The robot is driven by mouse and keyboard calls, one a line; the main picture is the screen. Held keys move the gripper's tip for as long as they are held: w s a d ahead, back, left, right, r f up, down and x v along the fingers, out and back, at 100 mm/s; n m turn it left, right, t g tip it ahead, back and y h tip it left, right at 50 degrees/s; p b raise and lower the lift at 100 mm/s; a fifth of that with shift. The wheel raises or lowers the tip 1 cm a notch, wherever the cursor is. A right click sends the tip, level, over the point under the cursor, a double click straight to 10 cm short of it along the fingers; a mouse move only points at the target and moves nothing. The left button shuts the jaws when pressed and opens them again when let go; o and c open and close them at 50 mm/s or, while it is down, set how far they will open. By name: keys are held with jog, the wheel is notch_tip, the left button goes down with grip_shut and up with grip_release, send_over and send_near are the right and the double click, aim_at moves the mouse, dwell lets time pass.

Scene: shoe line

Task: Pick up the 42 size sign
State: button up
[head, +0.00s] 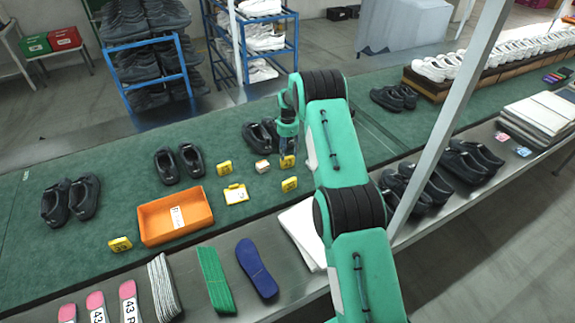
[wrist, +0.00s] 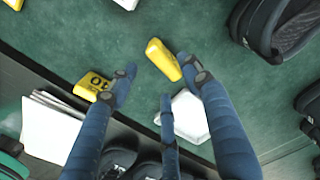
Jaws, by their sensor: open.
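My gripper (wrist: 158,82) is open, its blue fingers spread in the wrist view. A yellow sign (wrist: 163,60) lies on the green belt just beyond the fingertips, and nothing is held; its number is not readable. A second yellow sign (wrist: 92,86), reading what looks like 40, lies beside the left fingertip. In the head view my gripper (head: 287,153) points down, just above a yellow sign (head: 288,162). More yellow signs stand nearby (head: 290,184), to the left (head: 224,168), lower left (head: 236,194) and far left (head: 120,244). I cannot tell which one is 42.
A white block (wrist: 190,115) sits close to the right finger. Black shoes (wrist: 275,25) stand at the upper right of the wrist view. An orange tray (head: 160,222), a small white-and-orange box (head: 262,166) and black shoes (head: 178,163) share the belt. White sheets (head: 302,232) lie at the front.

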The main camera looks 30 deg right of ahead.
aim_at(288, 158)
jog(key=shift+f, duration=1.35)
jog(key=shift+w+d+f+b, duration=0.1)
jog(key=shift+f+b, duration=0.1)
jog(key=shift+f, duration=1.1)
jog(key=shift+d+f+b, duration=0.1)
jog(key=shift+f+b, duration=0.05)
jog(key=shift+f, duration=1.15)
grip_shut()
jog(key=shift+r, duration=0.2)
jog(key=shift+r+p, duration=0.45)
jog(key=shift+r, duration=4.4)
